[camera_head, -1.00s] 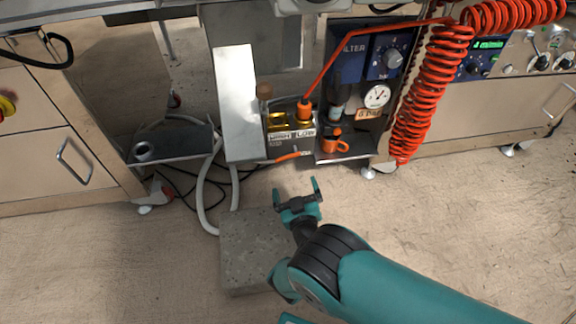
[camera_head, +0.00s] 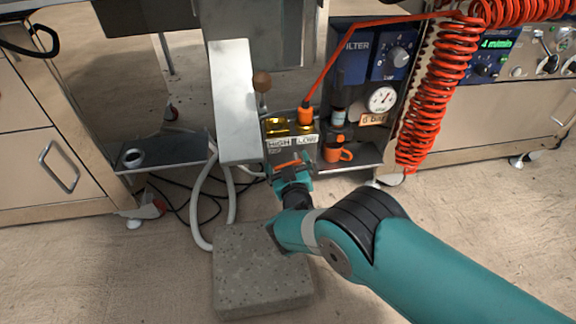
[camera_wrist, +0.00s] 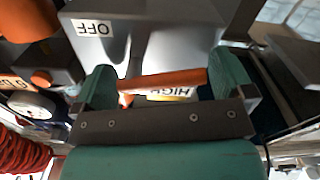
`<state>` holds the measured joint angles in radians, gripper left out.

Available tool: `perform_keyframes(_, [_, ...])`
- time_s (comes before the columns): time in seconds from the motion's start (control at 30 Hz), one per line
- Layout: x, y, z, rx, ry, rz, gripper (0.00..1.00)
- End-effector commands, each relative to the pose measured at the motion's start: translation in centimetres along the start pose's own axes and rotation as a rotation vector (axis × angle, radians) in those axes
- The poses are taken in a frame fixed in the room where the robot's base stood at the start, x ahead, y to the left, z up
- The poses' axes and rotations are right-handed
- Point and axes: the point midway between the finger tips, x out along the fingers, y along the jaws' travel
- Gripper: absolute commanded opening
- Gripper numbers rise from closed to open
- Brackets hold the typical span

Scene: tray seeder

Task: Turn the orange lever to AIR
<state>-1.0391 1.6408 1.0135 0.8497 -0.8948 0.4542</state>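The orange lever (camera_head: 287,163) is on the front of a grey unit below the HIGH and LOW labels. In the wrist view the lever (camera_wrist: 165,79) lies crosswise between my two teal fingertips. My gripper (camera_head: 291,170) is at the lever with its fingers wide apart. In the wrist view my gripper (camera_wrist: 166,84) spans the lever's length; I cannot tell whether either finger touches it. An OFF label (camera_wrist: 94,28) shows on the grey surface, and a HIGH label (camera_wrist: 172,93) is partly hidden behind the lever. I see no readable AIR label.
A red coiled hose (camera_head: 432,95) hangs farther right. A wooden-knobbed handle (camera_head: 262,82) rises beside a slanted metal panel (camera_head: 233,100). A concrete block (camera_head: 262,285) lies on the floor.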

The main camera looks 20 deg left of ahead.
Motion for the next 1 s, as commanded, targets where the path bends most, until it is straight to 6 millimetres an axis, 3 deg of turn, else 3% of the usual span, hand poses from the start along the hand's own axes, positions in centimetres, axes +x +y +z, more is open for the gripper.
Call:
perform_keyframes(0.03, [-0.02,-0.01,0.01,0.0,0.0,0.0,0.89])
perform_keyframes(0.13, [-0.03,-0.01,0.03,0.0,0.0,0.0,0.66])
perform_keyframes(0.27, [-0.04,0.02,-0.05,0.009,0.0,0.0,0.65])
perform_keyframes(0.6, [-0.05,0.15,-0.79,0.273,-0.001,0.0,0.65])
perform_keyframes(0.9, [-0.04,0.11,-0.65,0.289,-0.001,0.001,0.65])
perform_keyframes(0.93, [-0.03,0.11,-0.66,0.289,-0.001,0.001,0.96])
perform_keyframes(1.0, [-0.03,0.11,-0.66,0.288,-0.001,0.0,1.0])
